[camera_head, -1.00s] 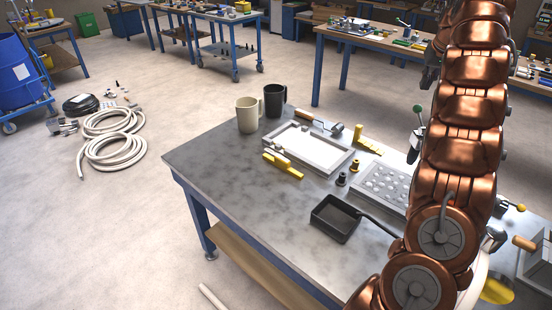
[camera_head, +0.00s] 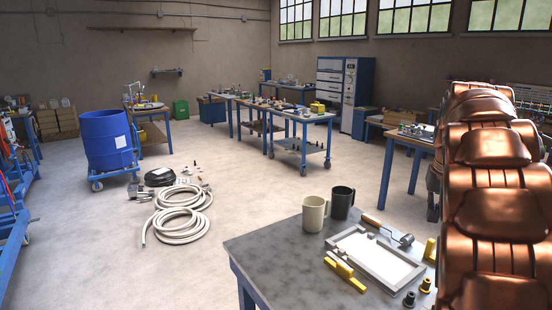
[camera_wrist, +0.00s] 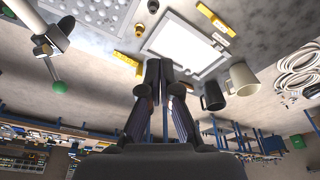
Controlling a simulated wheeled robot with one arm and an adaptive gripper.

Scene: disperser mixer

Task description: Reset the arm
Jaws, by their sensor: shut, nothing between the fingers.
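My copper-coloured arm (camera_head: 490,200) stands at the right edge of the head view and hides what is behind it. My gripper (camera_wrist: 165,65) shows in the wrist view, with its dark fingers together and nothing between them. It is apart from the things around it. The wrist picture is upside down, with the workbench at its top and the room at its bottom. In that view a white-bottomed tray (camera_wrist: 182,45) lies just beyond the fingertips. The gripper itself does not show in the head view.
The grey workbench (camera_head: 270,255) holds a cream mug (camera_head: 313,214), a dark mug (camera_head: 342,202), a shallow tray (camera_head: 372,262) and yellow blocks (camera_head: 345,275). A green-knobbed lever (camera_wrist: 58,86) stands near my gripper. Coiled hose (camera_head: 180,225) and a blue drum (camera_head: 107,140) occupy the floor at left.

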